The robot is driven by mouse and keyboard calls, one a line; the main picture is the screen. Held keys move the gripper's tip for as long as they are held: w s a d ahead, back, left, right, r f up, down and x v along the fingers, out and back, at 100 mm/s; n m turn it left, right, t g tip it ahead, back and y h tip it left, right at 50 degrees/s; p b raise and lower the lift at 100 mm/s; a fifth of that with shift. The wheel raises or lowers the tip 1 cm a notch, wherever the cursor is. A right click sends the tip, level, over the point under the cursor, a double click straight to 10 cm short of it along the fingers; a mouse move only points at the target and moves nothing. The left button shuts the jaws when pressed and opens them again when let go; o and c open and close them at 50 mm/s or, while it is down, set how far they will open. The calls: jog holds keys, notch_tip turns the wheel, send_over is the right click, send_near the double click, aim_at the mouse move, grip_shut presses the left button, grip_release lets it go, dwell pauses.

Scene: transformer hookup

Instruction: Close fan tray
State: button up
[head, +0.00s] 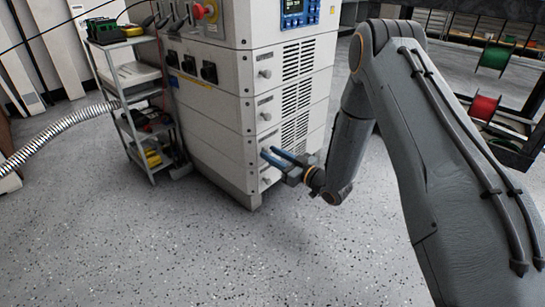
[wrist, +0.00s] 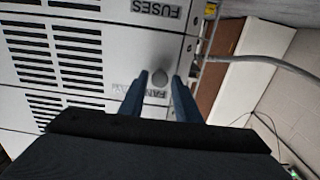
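The fan tray (head: 252,148) is a low grey drawer front on the tall cabinet, with vent slots at its right. In the wrist view its panel (wrist: 95,103) appears upside down, with a partly hidden label beginning "FAN". Its round grey knob (wrist: 160,77) sits between the two blue fingers of my gripper (wrist: 161,84). The fingers are open, with a small gap on each side of the knob. In the head view my gripper (head: 267,153) reaches to the tray front from the right and hides the knob. I cannot tell how far the tray stands out.
The cabinet (head: 205,100) has similar drawers with knobs above, one labelled "FUSES" (wrist: 158,8). A metal shelf cart (head: 135,110) stands left of it, with a ribbed hose (head: 60,130) nearby. A rack with spools (head: 485,105) is at the right. The floor (head: 190,245) in front is clear.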

jog(key=shift+o, duration=0.5)
jog(key=shift+d, duration=0.15)
jog(key=shift+s+d, duration=0.25)
jog(key=p+v, duration=0.3)
jog(key=v, duration=0.4)
jog(key=shift+p, duration=0.3)
